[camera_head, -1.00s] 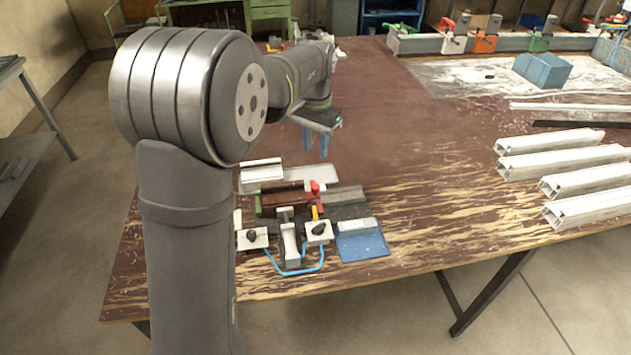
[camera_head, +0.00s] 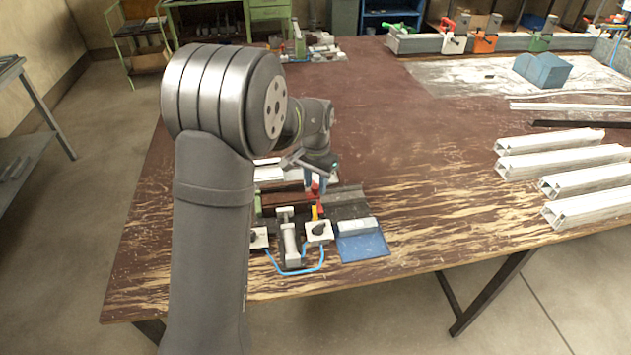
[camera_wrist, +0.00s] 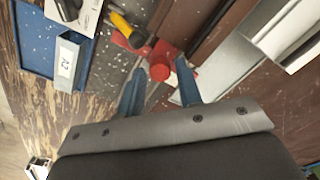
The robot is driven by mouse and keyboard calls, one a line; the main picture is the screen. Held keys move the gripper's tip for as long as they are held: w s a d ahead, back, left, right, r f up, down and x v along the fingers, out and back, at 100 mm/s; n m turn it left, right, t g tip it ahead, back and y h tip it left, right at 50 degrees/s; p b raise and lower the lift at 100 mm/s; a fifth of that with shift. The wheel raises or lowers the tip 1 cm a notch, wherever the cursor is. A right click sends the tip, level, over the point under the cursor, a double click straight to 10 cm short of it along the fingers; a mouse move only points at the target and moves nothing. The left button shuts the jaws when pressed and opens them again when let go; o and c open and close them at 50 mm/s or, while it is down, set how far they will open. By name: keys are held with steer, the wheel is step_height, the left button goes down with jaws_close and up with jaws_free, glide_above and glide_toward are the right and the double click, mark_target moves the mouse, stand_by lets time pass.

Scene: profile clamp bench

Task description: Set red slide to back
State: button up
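The red slide (camera_head: 322,187) is on the clamp fixture near the front of the bench, partly hidden by my gripper (camera_head: 315,178) in the head view. In the wrist view the red slide (camera_wrist: 162,58) shows between and just beyond the two blue fingertips of my gripper (camera_wrist: 162,67). The fingers are apart, one on each side of its red block; I cannot tell whether they touch it. A yellow-and-black handle (camera_wrist: 125,26) lies beside the red part.
A blue plate (camera_head: 362,246) with a block labelled A2 (camera_wrist: 68,60) is beside the fixture. A brown bar (camera_wrist: 222,30) and pale metal profiles (camera_wrist: 275,40) run close to my gripper. White profiles (camera_head: 560,160) lie at the right; the bench middle is clear.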

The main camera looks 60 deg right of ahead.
jaws_close()
steer(key=s+d, duration=0.8)
steer(key=shift+s+d, duration=0.1)
steer(key=shift+s+d+r, duration=0.1)
steer(key=shift+s+d, duration=0.1)
jaws_free()
steer(key=shift+s, duration=0.1)
